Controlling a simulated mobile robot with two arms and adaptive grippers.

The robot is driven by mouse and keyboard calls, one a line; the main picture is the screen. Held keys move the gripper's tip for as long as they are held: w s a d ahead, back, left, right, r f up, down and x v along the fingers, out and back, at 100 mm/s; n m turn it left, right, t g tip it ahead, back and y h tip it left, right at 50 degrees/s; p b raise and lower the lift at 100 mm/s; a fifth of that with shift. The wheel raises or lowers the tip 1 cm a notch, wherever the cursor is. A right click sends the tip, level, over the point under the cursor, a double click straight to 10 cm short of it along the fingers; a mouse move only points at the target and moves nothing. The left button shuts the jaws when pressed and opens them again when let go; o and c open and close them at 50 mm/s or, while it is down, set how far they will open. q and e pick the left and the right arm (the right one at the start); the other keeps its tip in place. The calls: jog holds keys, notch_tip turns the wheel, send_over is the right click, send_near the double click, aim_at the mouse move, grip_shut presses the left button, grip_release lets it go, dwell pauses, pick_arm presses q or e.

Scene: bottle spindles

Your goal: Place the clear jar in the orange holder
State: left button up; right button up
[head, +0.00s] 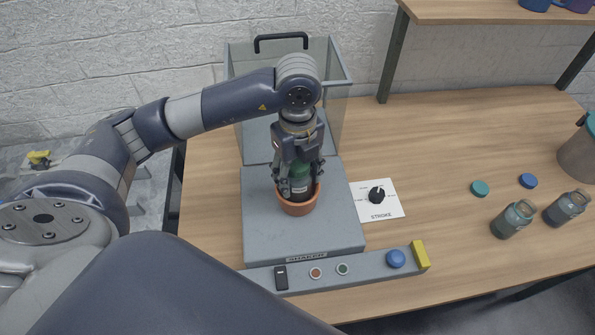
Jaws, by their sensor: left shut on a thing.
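The orange holder (298,207) is a round cup on the grey shaker platform. My left gripper (298,186) points straight down over it and is shut on the jar (299,172). The jar shows between the fingers with a green part and a pale label. It looks upright, with its lower end at or inside the holder's mouth. The fingers hide much of the jar, and I cannot tell whether its base rests on the holder's floor. My right gripper is not in view.
A clear guard (338,112) with a black handle stands behind the platform (262,225). A stroke dial (377,196) lies right. Two jars (513,219) (566,208) and two lids (480,188) (528,181) sit farther right.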

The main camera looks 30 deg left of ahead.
pick_arm(q)
jog(key=shift+f, duration=0.2)
jog(key=shift+f, duration=0.1)
jog(key=shift+f, duration=0.15)
jog(key=o, duration=1.3)
jog(key=shift+r, duration=0.2)
notch_tip(320, 180, up, 10)
jog(key=shift+w+r+b, duration=0.1)
jog(key=shift+r+b, duration=0.1)
jog(key=shift+b, duration=0.65)
jog(key=shift+r, duration=0.85)
